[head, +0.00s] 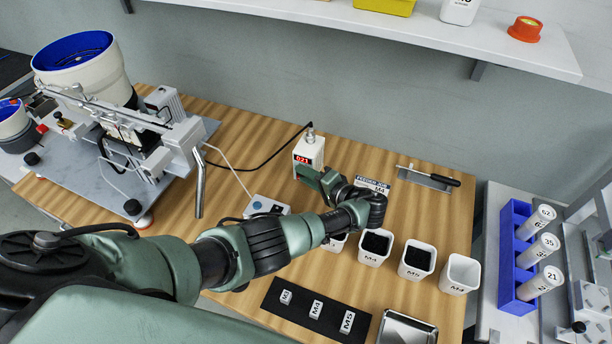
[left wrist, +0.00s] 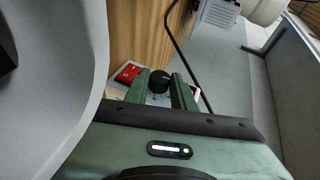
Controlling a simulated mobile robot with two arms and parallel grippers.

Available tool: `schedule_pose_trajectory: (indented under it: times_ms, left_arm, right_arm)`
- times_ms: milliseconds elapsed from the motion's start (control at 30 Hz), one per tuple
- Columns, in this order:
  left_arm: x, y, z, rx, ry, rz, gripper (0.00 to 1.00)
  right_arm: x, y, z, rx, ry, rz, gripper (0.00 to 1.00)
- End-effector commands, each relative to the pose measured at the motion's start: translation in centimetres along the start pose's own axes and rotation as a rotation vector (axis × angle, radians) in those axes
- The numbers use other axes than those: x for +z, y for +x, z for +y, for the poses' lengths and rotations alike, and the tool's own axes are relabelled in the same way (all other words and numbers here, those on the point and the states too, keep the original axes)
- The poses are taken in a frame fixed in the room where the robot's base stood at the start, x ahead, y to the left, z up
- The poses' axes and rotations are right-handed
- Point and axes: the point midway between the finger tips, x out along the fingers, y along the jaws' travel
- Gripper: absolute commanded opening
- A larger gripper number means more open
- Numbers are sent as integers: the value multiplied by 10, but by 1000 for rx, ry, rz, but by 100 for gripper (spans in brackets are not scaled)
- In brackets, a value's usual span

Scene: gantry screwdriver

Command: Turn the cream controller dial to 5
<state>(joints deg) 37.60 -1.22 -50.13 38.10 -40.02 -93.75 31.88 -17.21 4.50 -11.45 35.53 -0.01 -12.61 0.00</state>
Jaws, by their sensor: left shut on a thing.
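The cream controller (head: 309,150) is a small upright box at the back middle of the wooden table, with a red marked patch on its front. In the left wrist view its black round dial (left wrist: 159,80) shows close up, beside a red switch (left wrist: 128,73). My left gripper (head: 311,176) is at the controller's front. In the left wrist view its two green fingers (left wrist: 161,90) stand on either side of the dial, shut on it. The dial's scale and pointer cannot be read. My right gripper is not in view.
A small box with a blue knob (head: 266,206) stands to the left, near my forearm. White bins (head: 417,259) stand to the right. A screwdriver (head: 440,179) lies on a holder at the back right. The feeder machine (head: 130,135) fills the left.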

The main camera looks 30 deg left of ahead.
Motion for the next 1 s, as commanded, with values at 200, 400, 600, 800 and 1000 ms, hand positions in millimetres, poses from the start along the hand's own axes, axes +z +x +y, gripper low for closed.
schedule_pose_trajectory:
  times_ms: [200,400,600,800,1000]
  left_arm:
    - [1,0,1,2,2,-2,47]
    - [1,0,1,2,1,-1,47]
    - [0,0,-1,11,-3,-1,47]
    - [-1,-2,-10,101,-41,0,47]
    - [0,-1,-16,267,-110,-1,47]
  right_arm:
    - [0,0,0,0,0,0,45]
    - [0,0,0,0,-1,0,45]
    - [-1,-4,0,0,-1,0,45]
    - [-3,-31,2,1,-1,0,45]
    - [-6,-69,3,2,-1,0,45]
